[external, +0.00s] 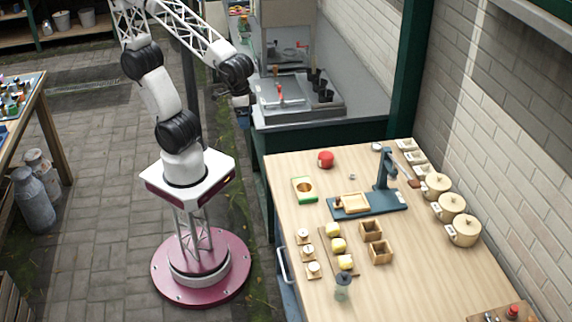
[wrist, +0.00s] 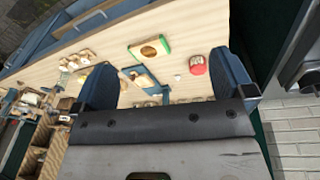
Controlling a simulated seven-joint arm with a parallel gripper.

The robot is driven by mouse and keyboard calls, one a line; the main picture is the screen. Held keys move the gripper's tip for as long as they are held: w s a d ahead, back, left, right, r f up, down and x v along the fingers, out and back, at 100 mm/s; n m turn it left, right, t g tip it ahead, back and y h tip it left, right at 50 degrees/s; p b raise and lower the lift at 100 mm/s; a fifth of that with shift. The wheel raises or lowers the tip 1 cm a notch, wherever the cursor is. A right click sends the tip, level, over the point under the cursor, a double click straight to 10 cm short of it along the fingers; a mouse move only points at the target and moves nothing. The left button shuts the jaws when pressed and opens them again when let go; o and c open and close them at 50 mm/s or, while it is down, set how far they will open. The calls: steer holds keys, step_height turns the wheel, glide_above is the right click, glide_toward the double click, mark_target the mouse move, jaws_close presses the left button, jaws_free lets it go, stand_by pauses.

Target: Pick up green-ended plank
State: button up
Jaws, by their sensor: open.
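The green-ended plank (external: 298,183) lies flat near the back left of the wooden table. In the wrist view the plank (wrist: 136,52) shows beyond the fingers, near the top middle. My gripper (external: 243,116) hangs up and to the left of the table, well apart from the plank. In the wrist view my gripper (wrist: 165,82) has its two blue fingers wide apart with nothing held between them.
A red round object (external: 325,159) sits behind the plank. A blue stand (external: 384,198) with a wooden tray is to its right. Small wooden boxes (external: 371,231), yellowish round items (external: 338,245) and lidded pots (external: 464,231) stand nearby. The table's left edge is close to the plank.

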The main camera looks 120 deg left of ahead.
steer(key=w+a+f+n+g, duration=0.1)
steer(key=w+f+n, duration=0.5)
steer(key=w+n, duration=0.5)
steer(key=n+g, duration=0.1)
steer(key=n, duration=0.8)
glide_above(304, 187)
step_height(304, 187, down, 9)
steer(key=shift+s+d+f, duration=0.1)
steer(key=shift+s+d, duration=0.05)
steer(key=shift+w+f+n, duration=0.4)
steer(key=shift+f, duration=0.05)
steer(key=shift+f, duration=1.3)
steer(key=shift+s+f, duration=0.15)
steer(key=shift+f, duration=2.45)
steer(key=shift+c, duration=0.3)
